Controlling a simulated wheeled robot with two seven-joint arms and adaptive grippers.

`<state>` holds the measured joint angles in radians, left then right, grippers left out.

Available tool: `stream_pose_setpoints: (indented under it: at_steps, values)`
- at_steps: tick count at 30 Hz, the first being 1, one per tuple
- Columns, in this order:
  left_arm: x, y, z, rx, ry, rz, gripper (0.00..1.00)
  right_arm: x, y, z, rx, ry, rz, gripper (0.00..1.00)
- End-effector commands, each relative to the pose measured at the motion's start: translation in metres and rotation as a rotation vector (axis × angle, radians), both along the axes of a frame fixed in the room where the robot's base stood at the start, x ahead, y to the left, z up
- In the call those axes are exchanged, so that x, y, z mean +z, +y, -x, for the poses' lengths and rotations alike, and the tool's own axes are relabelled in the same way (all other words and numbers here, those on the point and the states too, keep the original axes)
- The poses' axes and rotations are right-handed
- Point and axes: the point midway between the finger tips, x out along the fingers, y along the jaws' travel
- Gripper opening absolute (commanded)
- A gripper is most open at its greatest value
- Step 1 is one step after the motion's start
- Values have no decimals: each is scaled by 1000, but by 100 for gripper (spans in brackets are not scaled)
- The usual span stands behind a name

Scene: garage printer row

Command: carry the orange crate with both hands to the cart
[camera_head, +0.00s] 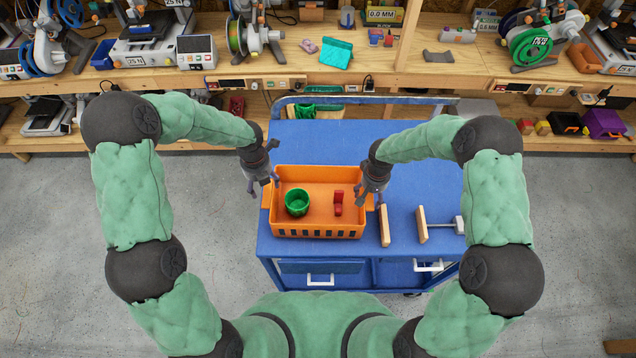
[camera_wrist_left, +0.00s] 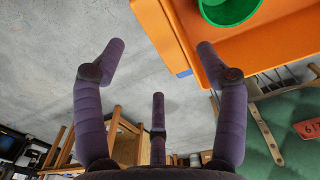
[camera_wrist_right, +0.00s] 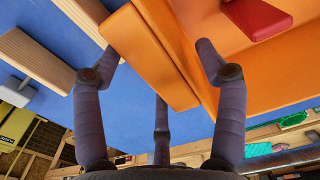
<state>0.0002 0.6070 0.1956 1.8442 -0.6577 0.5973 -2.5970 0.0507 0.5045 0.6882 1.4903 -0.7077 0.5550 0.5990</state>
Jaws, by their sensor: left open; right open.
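The orange crate (camera_head: 318,233) rests level on the blue top of the cart (camera_head: 330,150). It holds a green cup (camera_head: 297,202) and a small red part (camera_head: 338,203). My left gripper (camera_head: 262,185) is open at the crate's left end. In the left wrist view, the left handle (camera_wrist_left: 163,35) reaches between its spread fingers. My right gripper (camera_head: 370,192) is open at the right end. In the right wrist view, the right handle (camera_wrist_right: 150,60) lies between its fingers. Neither gripper is closed on the crate. Whether any finger touches it I cannot tell.
Two wooden blocks, one (camera_head: 384,226) close to the crate's right end and one (camera_head: 421,225) farther right with a grey clamp-like piece (camera_head: 458,225), stand on the cart. A shelf bench (camera_head: 440,80) with printers and spools lies behind. Concrete floor is clear on both sides.

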Motion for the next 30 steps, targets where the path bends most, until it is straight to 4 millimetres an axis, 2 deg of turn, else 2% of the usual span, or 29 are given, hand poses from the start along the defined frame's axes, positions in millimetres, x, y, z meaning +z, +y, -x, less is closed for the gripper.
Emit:
stream_pose_setpoints:
  at_steps: [1, 6, 10, 16, 20, 30]
  values:
    - [11, 0, 0, -1, -3, 0, 72, 0, 0, 0, 0, 0, 0, 72]
    - [37, 0, -1, -1, -2, 0, 72, 0, 0, 0, 0, 0, 0, 72]
    - [48, 0, 0, 0, -1, 0, 72, 0, 0, 0, 0, 0, 0, 72]
    - [53, 0, 0, -1, 1, 0, 72, 9, 0, -1, 1, -3, 0, 72]
    - [53, 0, 0, -1, 1, 0, 72, 29, -1, -2, -2, -6, 0, 72]
    - [53, 0, 0, -1, 1, 0, 72, 93, 0, -1, 1, -4, 0, 72]
